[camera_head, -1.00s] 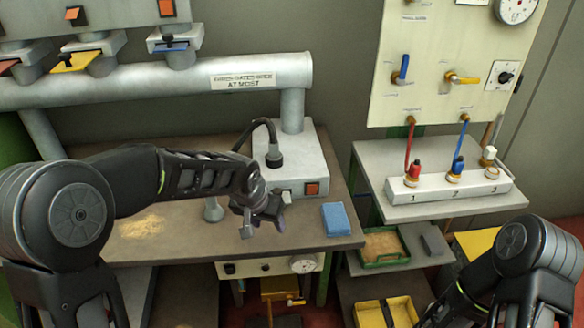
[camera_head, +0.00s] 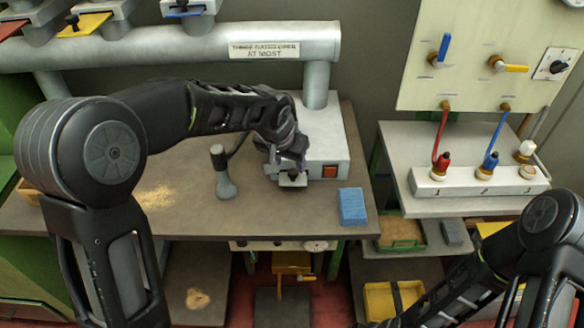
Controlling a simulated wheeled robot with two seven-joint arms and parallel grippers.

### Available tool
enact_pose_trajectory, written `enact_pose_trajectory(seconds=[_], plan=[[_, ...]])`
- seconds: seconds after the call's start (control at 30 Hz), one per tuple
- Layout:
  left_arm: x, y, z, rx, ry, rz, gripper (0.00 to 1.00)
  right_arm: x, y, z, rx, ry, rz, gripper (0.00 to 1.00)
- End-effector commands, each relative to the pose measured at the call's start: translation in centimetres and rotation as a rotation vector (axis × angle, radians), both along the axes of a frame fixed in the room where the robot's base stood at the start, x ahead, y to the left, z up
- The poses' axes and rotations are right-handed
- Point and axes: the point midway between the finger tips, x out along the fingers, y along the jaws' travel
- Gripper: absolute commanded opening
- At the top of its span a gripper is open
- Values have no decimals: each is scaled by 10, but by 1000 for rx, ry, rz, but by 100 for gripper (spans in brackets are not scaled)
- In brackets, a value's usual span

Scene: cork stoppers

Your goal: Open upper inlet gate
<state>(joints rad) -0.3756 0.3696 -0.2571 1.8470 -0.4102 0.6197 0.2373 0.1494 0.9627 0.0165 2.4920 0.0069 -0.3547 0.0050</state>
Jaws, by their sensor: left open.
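Several slide gates with coloured plates sit along the grey pipe at the upper left. I cannot tell which thing is the upper inlet gate. My left gripper (camera_head: 291,179) is open and points down, in front of the grey box (camera_head: 325,135) with the orange switch. It appears empty and is well away from the slide gates. My right forearm shows at the lower right, but its gripper is out of view.
A blue block (camera_head: 352,206) lies on the workbench (camera_head: 200,222), right of my left gripper. A grey post (camera_head: 222,172) stands to its left. A panel with blue (camera_head: 440,50) and yellow (camera_head: 509,66) levers hangs above a side shelf (camera_head: 420,140) with a hose manifold.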

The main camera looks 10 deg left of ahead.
Motion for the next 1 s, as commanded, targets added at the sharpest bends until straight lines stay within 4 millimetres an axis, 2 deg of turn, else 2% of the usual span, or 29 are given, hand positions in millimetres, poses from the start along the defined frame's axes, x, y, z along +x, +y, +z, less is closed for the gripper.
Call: enact_pose_trajectory(seconds=[0.3, 0.43, 0.67, 1.0], plan=[[17, -2, -42, 1, 3, 1, 48, -1, -1, 10, -2, 4, -1, 0], [20, -3, -49, 0, 1, 0, 48, -2, -1, 10, -3, 4, -2, 0], [21, -3, -50, 0, 0, 0, 48, -2, -1, 10, -3, 4, -2, 0], [21, -3, -50, 0, 0, 0, 22, -1, -1, 10, -3, 4, -1, 0]])
